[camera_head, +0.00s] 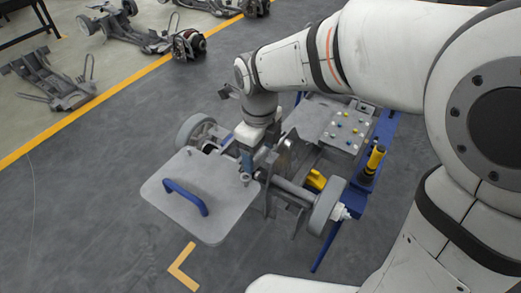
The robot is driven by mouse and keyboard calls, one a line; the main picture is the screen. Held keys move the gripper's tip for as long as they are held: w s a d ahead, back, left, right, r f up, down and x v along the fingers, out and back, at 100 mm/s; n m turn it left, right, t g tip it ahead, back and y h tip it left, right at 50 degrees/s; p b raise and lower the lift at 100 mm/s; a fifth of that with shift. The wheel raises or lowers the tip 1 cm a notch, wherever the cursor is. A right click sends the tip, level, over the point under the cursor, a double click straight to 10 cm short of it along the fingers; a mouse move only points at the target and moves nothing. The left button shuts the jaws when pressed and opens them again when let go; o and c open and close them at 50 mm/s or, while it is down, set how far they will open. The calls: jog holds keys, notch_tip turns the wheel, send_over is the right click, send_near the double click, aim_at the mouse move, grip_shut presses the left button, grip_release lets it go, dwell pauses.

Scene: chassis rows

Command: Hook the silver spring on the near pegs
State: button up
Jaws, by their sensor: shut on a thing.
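My gripper (247,168) points down over the right edge of a grey plate with a blue handle, in front of the chassis axle. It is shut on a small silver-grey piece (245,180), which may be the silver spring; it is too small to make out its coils. I cannot tell whether the piece touches the plate or anything below it. The near pegs cannot be made out with certainty; my gripper and wrist hide part of the axle area.
The grey plate (222,222) with its blue handle (186,197) lies at the near left. Wheels (327,207) sit on the axle. A board with coloured dots (343,124) and a yellow-black cylinder (375,160) stand to the right. Other chassis (122,32) lie beyond the yellow floor line.

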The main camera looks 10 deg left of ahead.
jog(key=shift+w+a, duration=0.15)
jog(key=shift+f+b, duration=0.75)
jog(key=shift+f, duration=0.25)
dwell(0.8)
jog(key=shift+f+b, duration=0.7)
jog(key=shift+f, duration=0.25)
